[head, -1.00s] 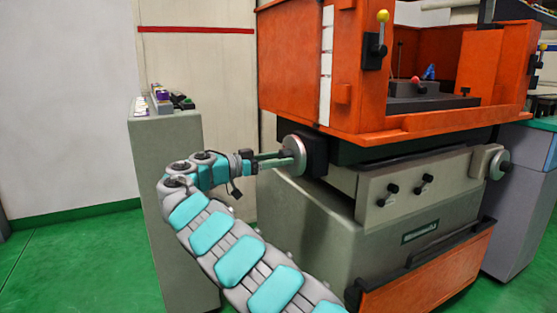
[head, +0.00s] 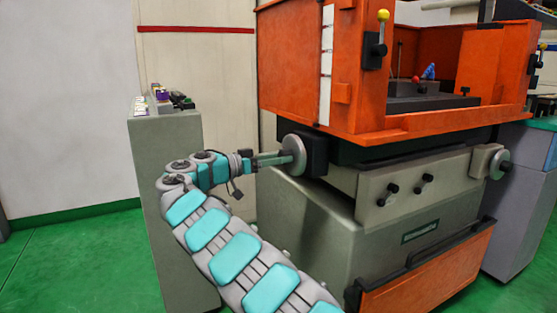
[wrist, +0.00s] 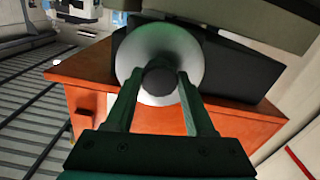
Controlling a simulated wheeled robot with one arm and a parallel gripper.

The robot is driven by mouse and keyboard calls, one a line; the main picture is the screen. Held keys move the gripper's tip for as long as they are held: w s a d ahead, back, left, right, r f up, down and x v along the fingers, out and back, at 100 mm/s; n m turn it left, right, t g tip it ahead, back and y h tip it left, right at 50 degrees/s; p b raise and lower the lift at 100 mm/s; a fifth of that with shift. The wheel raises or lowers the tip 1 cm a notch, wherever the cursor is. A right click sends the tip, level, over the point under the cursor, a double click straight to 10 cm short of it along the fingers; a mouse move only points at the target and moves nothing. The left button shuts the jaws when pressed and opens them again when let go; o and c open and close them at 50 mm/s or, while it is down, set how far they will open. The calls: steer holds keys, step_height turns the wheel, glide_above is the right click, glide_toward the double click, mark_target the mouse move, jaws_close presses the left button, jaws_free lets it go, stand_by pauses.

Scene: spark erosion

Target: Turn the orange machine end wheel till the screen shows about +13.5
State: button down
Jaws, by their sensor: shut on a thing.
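The orange machine (head: 300,70) stands at centre right on a grey base. Its end wheel (head: 293,155), a pale metal disc on a black mount, is on the machine's left side. In the wrist view the wheel (wrist: 185,50) faces the camera, with a dark round hub (wrist: 159,82) at its middle. My gripper (head: 282,158) reaches it from the left. In the wrist view, the two fingers of my gripper (wrist: 160,78) lie on either side of the hub and are shut on it. I see no readable screen value in either view.
A second handwheel (head: 499,165) is on the machine's right front. Black knobs (head: 390,194) sit on the grey front panel. A grey cabinet (head: 172,215) with small items on top stands close behind my arm. Green floor (head: 70,260) is clear at left.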

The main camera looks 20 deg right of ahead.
steer(key=shift+c, duration=1.3)
jaws_free()
steer(key=a, duration=0.7)
steer(key=shift+s+a, duration=0.15)
steer(key=shift+a, duration=0.25)
